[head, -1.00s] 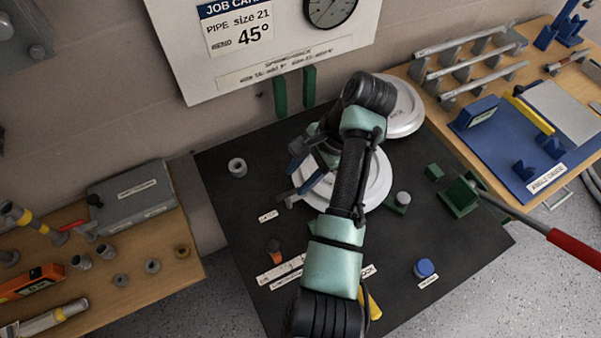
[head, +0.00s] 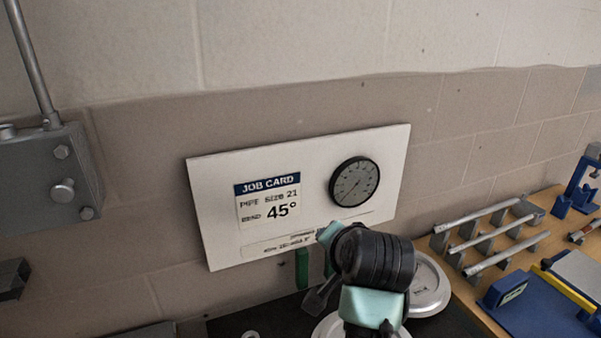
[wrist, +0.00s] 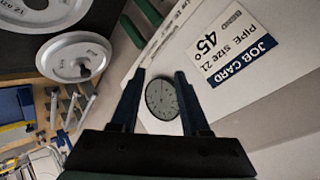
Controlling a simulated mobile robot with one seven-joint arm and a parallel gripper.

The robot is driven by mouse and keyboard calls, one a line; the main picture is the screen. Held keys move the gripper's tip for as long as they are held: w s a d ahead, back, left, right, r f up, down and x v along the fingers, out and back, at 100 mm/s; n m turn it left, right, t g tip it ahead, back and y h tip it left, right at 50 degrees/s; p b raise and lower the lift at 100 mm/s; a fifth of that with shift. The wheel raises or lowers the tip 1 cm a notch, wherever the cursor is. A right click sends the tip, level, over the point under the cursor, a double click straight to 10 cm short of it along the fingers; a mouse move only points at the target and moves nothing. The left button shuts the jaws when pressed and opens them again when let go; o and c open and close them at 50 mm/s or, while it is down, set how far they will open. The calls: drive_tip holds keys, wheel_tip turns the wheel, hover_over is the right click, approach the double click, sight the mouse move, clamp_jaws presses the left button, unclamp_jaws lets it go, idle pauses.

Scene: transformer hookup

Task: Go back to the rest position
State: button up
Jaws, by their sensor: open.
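My gripper (wrist: 160,105) is open and empty in the wrist view, its two dark fingers apart. It points toward the white board (wrist: 245,105) with the job card (wrist: 232,47), and the round gauge (wrist: 162,98) shows between the fingers. In the head view my arm rises at the bottom centre, in front of the board's lower right part. The fingertips are hidden there behind the arm. The board (head: 222,226) carries the job card (head: 268,203), reading pipe size 21 and 45°, and the gauge (head: 354,182).
White round plates (head: 431,286) lie on the black table behind my arm. At right a wooden bench holds grey pipes on stands (head: 476,229) and a blue plate (head: 540,311). A grey box (head: 52,178) with a conduit is on the wall at left.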

drive_tip(key=s+a+r+n+t+h, duration=0.1)
drive_tip(key=s+r+n+t, duration=0.3)
drive_tip(key=r, duration=0.9)
drive_tip(key=s+a+r+n+t+h, duration=0.15)
drive_tip(key=r+t, duration=0.45)
drive_tip(key=r, duration=0.6)
drive_tip(key=s+a+r+n+t+y, duration=0.1)
drive_tip(key=s+a+r+n+t, duration=0.2)
drive_tip(key=s+r+t, duration=0.4)
drive_tip(key=s+r, duration=0.8)
drive_tip(key=shift+s+a, duration=0.1)
